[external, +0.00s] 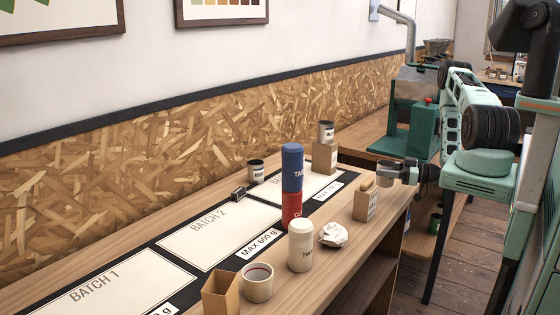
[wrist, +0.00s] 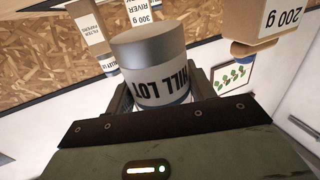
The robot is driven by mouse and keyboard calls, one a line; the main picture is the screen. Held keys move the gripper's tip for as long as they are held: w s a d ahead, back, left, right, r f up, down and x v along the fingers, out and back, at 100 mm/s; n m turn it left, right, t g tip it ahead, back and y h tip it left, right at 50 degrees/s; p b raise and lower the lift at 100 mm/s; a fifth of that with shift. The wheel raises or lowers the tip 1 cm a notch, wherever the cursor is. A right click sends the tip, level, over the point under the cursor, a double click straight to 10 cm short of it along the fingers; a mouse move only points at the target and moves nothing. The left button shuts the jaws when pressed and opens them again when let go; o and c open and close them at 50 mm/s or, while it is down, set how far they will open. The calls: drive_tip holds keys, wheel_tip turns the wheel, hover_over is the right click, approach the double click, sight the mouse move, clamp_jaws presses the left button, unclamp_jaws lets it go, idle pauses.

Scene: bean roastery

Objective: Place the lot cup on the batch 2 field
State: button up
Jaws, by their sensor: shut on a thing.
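My gripper (external: 407,172) is shut on a grey cup (external: 386,173), held in the air beyond the counter's front edge side, at the right. In the wrist view the cup (wrist: 155,72) sits between the fingers (wrist: 158,95); its label shows "HILL LOT" upside down, with a bare grey part above. The batch 2 field (external: 205,238) is a pale, dark-edged rectangle on the counter, left of the gripper and well apart from it. Its visible surface is bare. The stacked blue and red canisters hide part of the area at its right.
A blue canister (external: 292,167) stands on a red one (external: 294,209). A cream canister (external: 300,252), white cup (external: 257,284), open carton (external: 220,294), crumpled paper (external: 333,234) and tan bag (external: 364,204) line the front. A dark labelled cup (external: 256,172) stands behind. The batch 1 field (external: 125,285) is bare.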

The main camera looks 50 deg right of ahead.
sight(384, 186)
drive_tip(key=shift+f+p, duration=0.65)
drive_tip(key=shift+f, duration=2.15)
drive_tip(key=shift+f, duration=0.15)
drive_tip(key=o, duration=1.1)
drive_tip(key=shift+f, duration=0.1)
drive_tip(key=b+v, duration=0.6)
drive_tip(key=v, duration=1)
drive_tip(key=shift+s+d, duration=0.2)
drive_tip(key=shift+s, duration=0.05)
drive_tip(key=shift+o, duration=0.5)
drive_tip(key=shift+s+d+r, duration=0.1)
drive_tip(key=shift+s+r, duration=0.15)
drive_tip(key=shift+s, duration=0.15)
